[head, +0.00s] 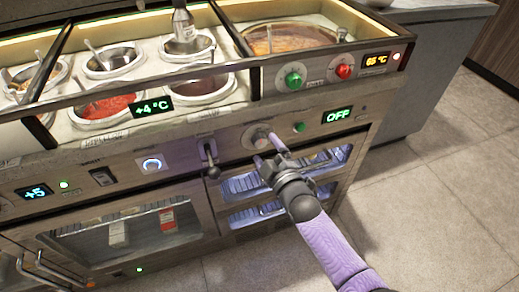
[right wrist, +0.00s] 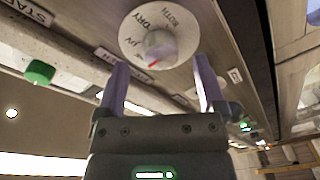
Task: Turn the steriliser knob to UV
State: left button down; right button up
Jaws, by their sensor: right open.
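The steriliser knob (head: 260,138) is a grey knob on a round pale dial, on the front panel left of a green button (head: 299,127) and a display (head: 337,116) reading OFF. In the right wrist view the knob (right wrist: 160,46) has a red mark at its lower edge; DRY and BOTH are readable on the dial, and what looks like UV is at its left. My right gripper (head: 267,150) is open in front of the dial. In the wrist view its fingers (right wrist: 159,63) stand apart, just below the knob, not closed on it. My left gripper is out of view.
A lever (head: 210,158) sticks out just left of the dial. Blue-lit racks (head: 240,184) are below it. Green (head: 293,79) and red (head: 343,71) knobs sit above. Sauce wells (head: 105,105) fill the top. The floor at right is clear.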

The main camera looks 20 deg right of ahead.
jog(key=shift+w+a+b, duration=0.15)
jog(key=shift+w+b, duration=0.15)
jog(key=shift+w, duration=0.8)
grip_shut()
